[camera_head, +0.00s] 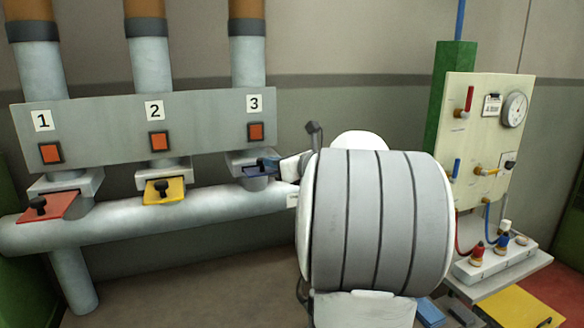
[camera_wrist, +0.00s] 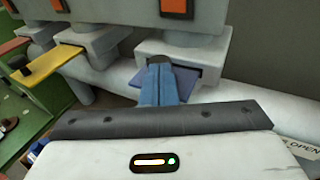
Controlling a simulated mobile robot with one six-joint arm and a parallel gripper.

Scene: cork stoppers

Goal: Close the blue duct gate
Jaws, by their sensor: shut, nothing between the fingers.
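The blue duct gate (camera_head: 256,171) is a flat plate in the slot of the grey housing under duct 3. A short part of it sticks out of the front; it also shows in the wrist view (camera_wrist: 188,82). My gripper (camera_head: 267,162) is at the front of this plate, coming from the right. In the wrist view its blue fingers (camera_wrist: 160,62) are together and lie over the plate's middle and left. They hide the plate's knob, if it is there. I cannot tell whether they touch the plate.
The red gate (camera_head: 60,207) under duct 1 and the yellow gate (camera_head: 172,191) under duct 2 stick out, with black knobs. A thick grey pipe (camera_head: 120,225) runs below the gates. A cream gauge panel (camera_head: 488,130) with small valves stands at the right.

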